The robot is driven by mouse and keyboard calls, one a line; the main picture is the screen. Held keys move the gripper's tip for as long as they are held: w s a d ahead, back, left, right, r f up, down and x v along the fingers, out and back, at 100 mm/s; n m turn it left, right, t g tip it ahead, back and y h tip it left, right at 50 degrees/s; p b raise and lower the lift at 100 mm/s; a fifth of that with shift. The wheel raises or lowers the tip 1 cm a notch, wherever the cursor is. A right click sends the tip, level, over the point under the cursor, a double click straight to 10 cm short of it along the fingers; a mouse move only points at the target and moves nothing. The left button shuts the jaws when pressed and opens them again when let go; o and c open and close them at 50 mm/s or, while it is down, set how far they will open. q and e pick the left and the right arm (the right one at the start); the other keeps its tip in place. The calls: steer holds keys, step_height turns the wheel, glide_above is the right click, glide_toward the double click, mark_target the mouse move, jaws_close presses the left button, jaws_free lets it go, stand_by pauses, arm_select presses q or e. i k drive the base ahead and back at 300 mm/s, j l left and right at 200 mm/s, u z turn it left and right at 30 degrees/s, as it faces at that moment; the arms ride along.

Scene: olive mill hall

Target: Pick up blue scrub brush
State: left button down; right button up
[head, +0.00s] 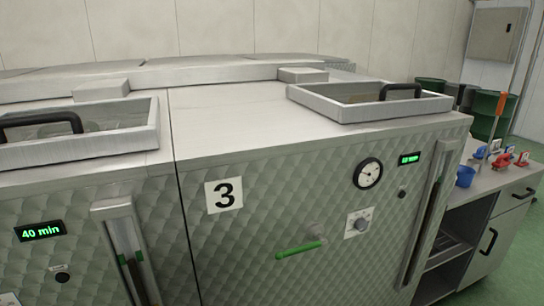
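No blue scrub brush can be made out for certain in the head view. Small blue and red items stand on a counter (484,180) at the right. One is a blue item (481,153) near the back edge, too small to identify. A blue cup-like container (465,177) stands near the counter's left end. Neither of my grippers is in view.
A large quilted-metal machine marked 3 (224,195) fills the middle, with a green-handled lever (298,249) and a raised hatch frame (369,105) on top. Dark green drums (492,113) stand behind the counter. Green floor (522,270) shows at right.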

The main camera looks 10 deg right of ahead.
mark_target(478, 155)
steer(key=z, duration=1.65)
steer(key=u, duration=2.85)
steer(key=z, duration=2.85)
